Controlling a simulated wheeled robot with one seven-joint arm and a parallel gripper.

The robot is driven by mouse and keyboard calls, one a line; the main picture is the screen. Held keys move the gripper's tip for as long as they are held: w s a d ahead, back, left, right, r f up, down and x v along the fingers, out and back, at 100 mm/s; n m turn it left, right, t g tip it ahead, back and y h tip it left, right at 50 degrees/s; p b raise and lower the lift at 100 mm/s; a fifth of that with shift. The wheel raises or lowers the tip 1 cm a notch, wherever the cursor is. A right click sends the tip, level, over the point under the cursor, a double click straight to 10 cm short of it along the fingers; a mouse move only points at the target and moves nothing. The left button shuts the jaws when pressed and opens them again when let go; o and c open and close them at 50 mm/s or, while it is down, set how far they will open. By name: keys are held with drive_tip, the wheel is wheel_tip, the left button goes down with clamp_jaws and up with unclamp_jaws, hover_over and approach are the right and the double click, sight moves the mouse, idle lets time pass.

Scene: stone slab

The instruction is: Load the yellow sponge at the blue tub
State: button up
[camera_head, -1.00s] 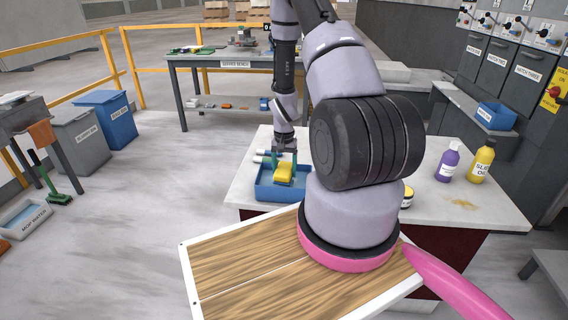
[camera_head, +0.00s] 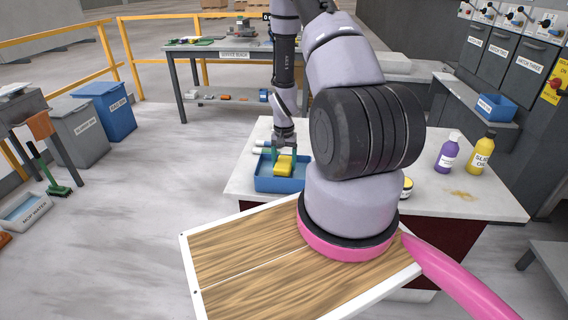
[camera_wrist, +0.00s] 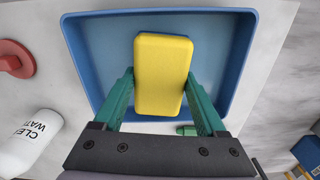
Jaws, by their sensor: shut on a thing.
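The yellow sponge (camera_wrist: 163,74) is between the green fingers of my gripper (camera_wrist: 163,100), which is shut on its sides. In the wrist view the sponge lies over the inside of the blue tub (camera_wrist: 84,52), near its middle. In the head view the sponge (camera_head: 284,165) shows within the outline of the tub (camera_head: 278,185), below my gripper (camera_head: 283,154). The tub stands on the pale stone slab (camera_head: 240,186). I cannot tell whether the sponge touches the tub floor.
A white bottle (camera_wrist: 28,143) and a red round thing (camera_wrist: 14,58) lie beside the tub. A purple bottle (camera_head: 447,155) and a yellow bottle (camera_head: 481,155) stand on the slab's right. Another blue container (camera_head: 497,108) sits on a shelf at right.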

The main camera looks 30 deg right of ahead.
drive_tip(key=shift+f, duration=0.55)
idle(1.2)
drive_tip(key=shift+r, duration=0.1)
drive_tip(key=shift+r, duration=3.45)
